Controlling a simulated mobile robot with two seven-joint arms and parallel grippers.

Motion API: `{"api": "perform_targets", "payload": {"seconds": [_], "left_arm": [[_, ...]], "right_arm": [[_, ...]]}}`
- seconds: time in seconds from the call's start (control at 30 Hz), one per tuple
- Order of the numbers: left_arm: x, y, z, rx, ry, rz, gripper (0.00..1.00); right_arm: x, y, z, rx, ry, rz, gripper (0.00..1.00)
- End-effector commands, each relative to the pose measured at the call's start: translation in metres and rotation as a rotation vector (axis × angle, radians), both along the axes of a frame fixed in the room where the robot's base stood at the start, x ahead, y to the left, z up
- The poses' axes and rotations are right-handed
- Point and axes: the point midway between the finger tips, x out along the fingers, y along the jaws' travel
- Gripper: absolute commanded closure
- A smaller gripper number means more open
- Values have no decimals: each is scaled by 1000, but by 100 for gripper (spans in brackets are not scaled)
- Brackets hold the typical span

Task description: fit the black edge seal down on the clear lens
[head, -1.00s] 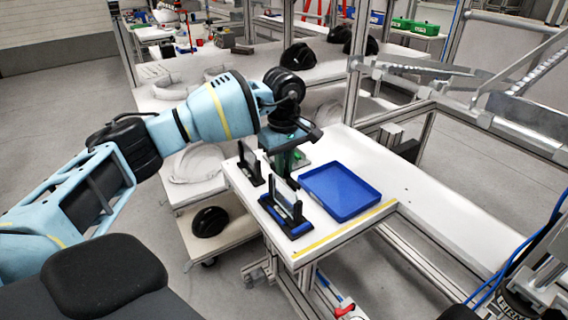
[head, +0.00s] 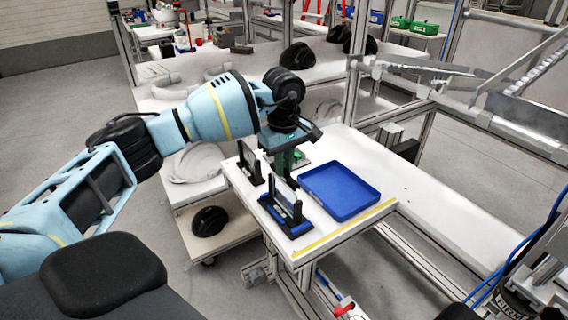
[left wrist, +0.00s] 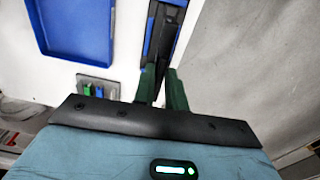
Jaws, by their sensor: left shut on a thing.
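My left gripper (head: 284,168) hangs down over the white table, just behind the near black stand. Its green fingers also show in the left wrist view (left wrist: 162,82), closed on a thin dark strip (left wrist: 160,72) that looks like the black edge seal. The near stand (head: 290,226) has a blue and black base and holds an upright pane that looks like the clear lens (head: 285,196). A second upright black frame (head: 249,162) stands farther back to the left. Whether the seal touches the lens cannot be told.
A blue tray (head: 370,204) lies to the right of the stands, with its corner also in the left wrist view (left wrist: 104,55). A small grey block with green and blue parts (left wrist: 97,87) sits near the table edge.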

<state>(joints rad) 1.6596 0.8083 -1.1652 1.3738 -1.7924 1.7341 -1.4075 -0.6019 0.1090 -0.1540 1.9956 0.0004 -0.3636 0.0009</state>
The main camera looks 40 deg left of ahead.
Motion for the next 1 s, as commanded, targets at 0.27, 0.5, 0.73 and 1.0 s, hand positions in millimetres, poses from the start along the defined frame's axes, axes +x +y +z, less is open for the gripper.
{"api": "perform_targets", "payload": {"seconds": [0.27,0.5,0.73,1.0], "left_arm": [[0,0,1,0,-1,0,100],[0,0,0,0,0,0,100],[0,0,-1,0,0,0,100],[0,0,-7,0,1,0,100]], "right_arm": [[6,0,3,0,-12,0,64],[7,0,4,0,-14,1,64],[3,0,3,0,-7,1,64],[-4,0,-1,-1,7,2,64]]}}
